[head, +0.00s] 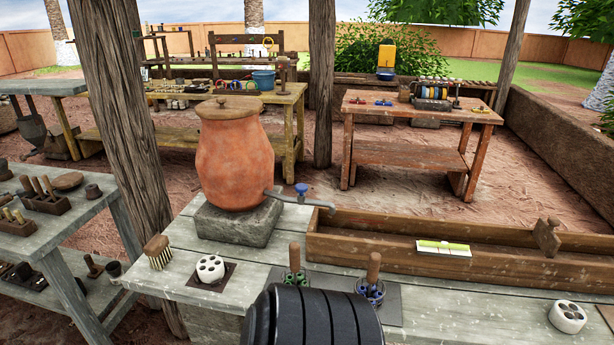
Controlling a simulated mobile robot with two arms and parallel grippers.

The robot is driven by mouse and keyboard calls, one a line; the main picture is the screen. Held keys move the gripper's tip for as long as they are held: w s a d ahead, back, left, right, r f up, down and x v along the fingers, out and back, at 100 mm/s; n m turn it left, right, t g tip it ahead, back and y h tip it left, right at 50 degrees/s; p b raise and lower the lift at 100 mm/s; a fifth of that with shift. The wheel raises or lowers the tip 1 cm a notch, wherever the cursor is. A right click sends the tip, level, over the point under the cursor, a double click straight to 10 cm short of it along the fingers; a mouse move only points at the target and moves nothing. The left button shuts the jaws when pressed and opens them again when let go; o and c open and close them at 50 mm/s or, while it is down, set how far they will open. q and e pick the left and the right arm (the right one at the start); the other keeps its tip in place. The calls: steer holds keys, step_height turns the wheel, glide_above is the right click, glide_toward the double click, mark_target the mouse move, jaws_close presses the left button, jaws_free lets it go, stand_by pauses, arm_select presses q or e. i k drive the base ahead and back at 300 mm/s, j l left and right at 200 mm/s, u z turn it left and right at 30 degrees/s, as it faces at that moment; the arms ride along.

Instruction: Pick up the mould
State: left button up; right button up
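I cannot tell for sure which thing is the mould. A white round block with several holes (210,268) sits on a dark square pad at the left of the near workbench (180,277). A similar white holed block (567,316) sits at the bench's right end. A long wooden trough (350,243) lies along the bench, with a small white and yellow-green piece (443,248) on its near edge. Neither gripper's fingers show. A black ribbed part, seemingly of my own arm, covers the bench's front middle.
A large clay pot (235,160) with a blue-handled tap (301,190) stands on a stone block (236,222). A brush (157,252) and two tool cups (294,271) (370,290) stand on the bench. A wooden post (125,110) rises behind its left end. Other tables stand beyond.

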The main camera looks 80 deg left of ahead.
mark_target(210, 269)
steer(key=u, duration=3.45)
steer(key=j+z, duration=0.1)
steer(key=i+j, duration=0.05)
